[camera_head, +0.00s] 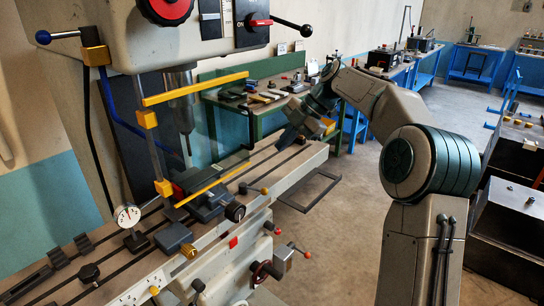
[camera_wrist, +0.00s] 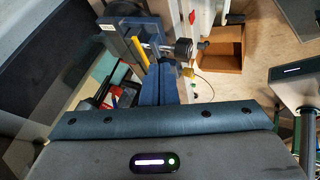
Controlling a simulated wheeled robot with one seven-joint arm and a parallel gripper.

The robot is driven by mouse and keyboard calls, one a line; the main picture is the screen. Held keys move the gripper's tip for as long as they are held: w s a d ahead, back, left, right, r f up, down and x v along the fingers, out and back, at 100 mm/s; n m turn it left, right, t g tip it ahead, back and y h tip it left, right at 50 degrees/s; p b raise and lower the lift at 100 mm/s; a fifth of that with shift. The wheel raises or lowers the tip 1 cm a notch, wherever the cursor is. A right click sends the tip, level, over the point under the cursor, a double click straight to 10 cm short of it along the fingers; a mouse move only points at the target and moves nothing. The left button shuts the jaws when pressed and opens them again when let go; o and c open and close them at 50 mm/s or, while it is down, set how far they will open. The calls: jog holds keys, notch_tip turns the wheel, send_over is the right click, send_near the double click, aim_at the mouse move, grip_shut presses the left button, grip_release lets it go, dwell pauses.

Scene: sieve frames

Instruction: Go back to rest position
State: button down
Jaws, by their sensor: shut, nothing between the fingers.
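My gripper (camera_head: 287,138) is at the end of my arm, which reaches left from my column on the right. It is above the right part of the long slotted machine table (camera_head: 318,150), apart from the vise. In the wrist view its blue-grey fingers (camera_wrist: 168,84) are together with nothing between them. The dark vise (camera_head: 205,196) with a round black knob sits on the table, left of and below the gripper. What lies directly under the fingertips is hard to tell.
A drilling or milling machine with a spindle (camera_head: 182,105) and yellow-edged guard (camera_head: 195,88) stands at left. A dial gauge (camera_head: 127,216) stands on its table. A green workbench (camera_head: 255,100) with tools is behind. Open floor (camera_head: 330,235) lies between the machine and my column.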

jog(key=s+d+f+m+t+h, duration=0.1)
jog(key=s+f+m, duration=0.3)
jog(key=s+m, duration=0.5)
jog(key=s+d+f+m+t+h, duration=0.1)
jog(key=s+d+f+m+h, duration=0.2)
jog(key=s+m, duration=0.5)
jog(key=s+d+f+m+h, duration=0.3)
jog(key=s+m, duration=0.6)
jog(key=s, duration=0.8)
jog(key=shift+d+f+m+t, duration=0.3)
jog(key=shift+d+f+t, duration=0.1)
jog(key=shift+f, duration=0.45)
